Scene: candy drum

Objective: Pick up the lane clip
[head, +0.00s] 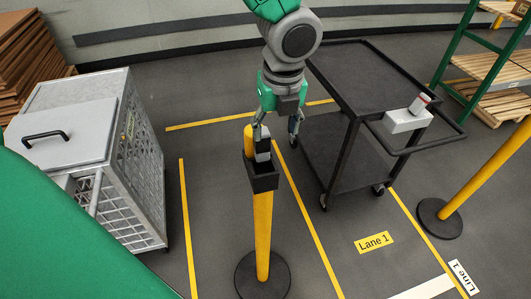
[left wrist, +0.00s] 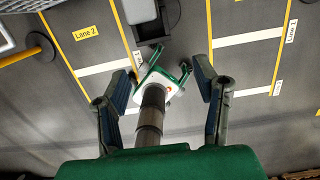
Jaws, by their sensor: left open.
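I cannot make out the lane clip for certain in either view. In the head view my left gripper (head: 278,148) points down, open, at the top of a yellow post (head: 263,225). One fingertip overlaps the black open box (head: 262,180) on that post, and the inside of the box is mostly hidden. I cannot tell whether they touch. In the left wrist view the fingers are spread wide. Between them shows a dark banded cylinder (left wrist: 150,118) ending at a white piece with green loops (left wrist: 172,79). I see nothing pinched. My right gripper is out of view.
A dark cart (head: 365,70) stands right of the post, carrying a white block (head: 405,122) with a small white-and-red item. A grey mesh cage (head: 130,150) stands to the left. Another yellow post (head: 485,170) is at the right. Yellow floor lines separate open floor.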

